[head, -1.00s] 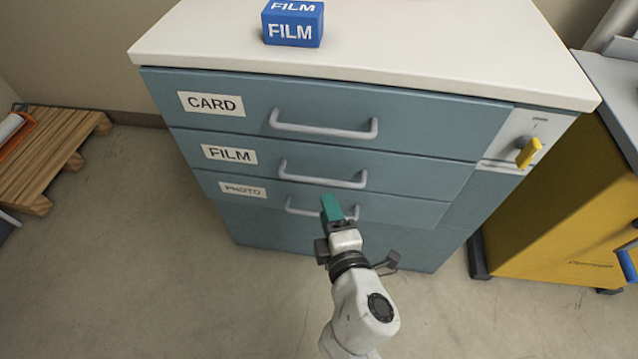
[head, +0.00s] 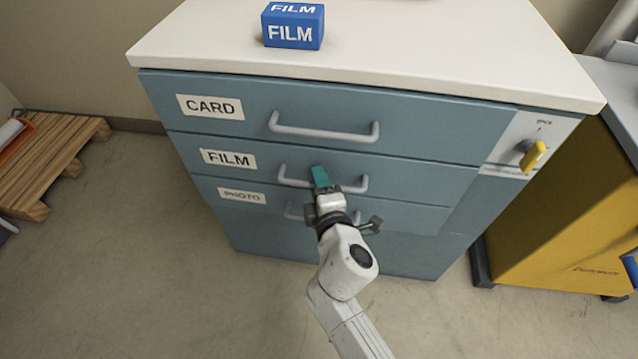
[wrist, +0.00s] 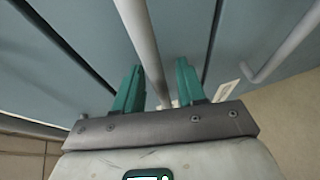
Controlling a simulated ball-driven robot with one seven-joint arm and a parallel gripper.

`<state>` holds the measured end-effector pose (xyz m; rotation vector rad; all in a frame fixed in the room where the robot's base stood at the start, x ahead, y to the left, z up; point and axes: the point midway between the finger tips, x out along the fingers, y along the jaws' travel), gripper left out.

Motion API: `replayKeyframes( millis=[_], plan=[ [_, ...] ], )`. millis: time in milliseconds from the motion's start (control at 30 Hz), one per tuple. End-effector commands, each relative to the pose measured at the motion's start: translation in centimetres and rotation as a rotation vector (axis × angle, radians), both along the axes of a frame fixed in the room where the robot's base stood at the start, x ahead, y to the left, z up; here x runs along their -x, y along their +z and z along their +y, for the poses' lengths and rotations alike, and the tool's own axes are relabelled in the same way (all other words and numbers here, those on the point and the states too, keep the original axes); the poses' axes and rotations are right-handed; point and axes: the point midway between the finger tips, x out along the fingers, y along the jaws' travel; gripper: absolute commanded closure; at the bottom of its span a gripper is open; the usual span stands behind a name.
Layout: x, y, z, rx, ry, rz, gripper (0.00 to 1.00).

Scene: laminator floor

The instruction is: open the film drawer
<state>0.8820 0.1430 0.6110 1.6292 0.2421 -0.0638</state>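The film drawer (head: 410,181) is the middle of the labelled blue-grey drawers in the head view, under a white FILM label (head: 228,158). It looks shut, roughly level with its neighbours. Its pale bar handle (head: 291,180) is partly covered by my gripper (head: 320,177). In the wrist view, my gripper's two teal fingers (wrist: 158,82) are apart, with a pale handle bar (wrist: 143,38) running between them. Space shows beside the right finger, and the bar lies closer to the left one. Contact there cannot be told.
The card drawer (head: 430,130) is above and the photo drawer (head: 410,215) below. A blue FILM block (head: 292,34) stands on the white top (head: 430,50). A yellow knob (head: 532,156) is at upper right, beside a yellow cabinet (head: 560,230). A wooden pallet (head: 60,150) lies left.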

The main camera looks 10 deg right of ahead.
Motion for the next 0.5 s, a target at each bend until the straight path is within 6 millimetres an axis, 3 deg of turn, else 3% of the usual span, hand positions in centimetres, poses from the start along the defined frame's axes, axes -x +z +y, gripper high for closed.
replayKeyframes(
  millis=[67, 400, 500],
  plan=[
    [0.02, 0.00, 0.00, 0.000, 0.000, 0.000, 0.68],
    [0.03, -0.01, 0.01, 0.000, 0.000, 0.000, 1.00],
    [0.04, -0.02, 0.01, 0.000, 0.000, 0.000, 1.00]
  ],
)
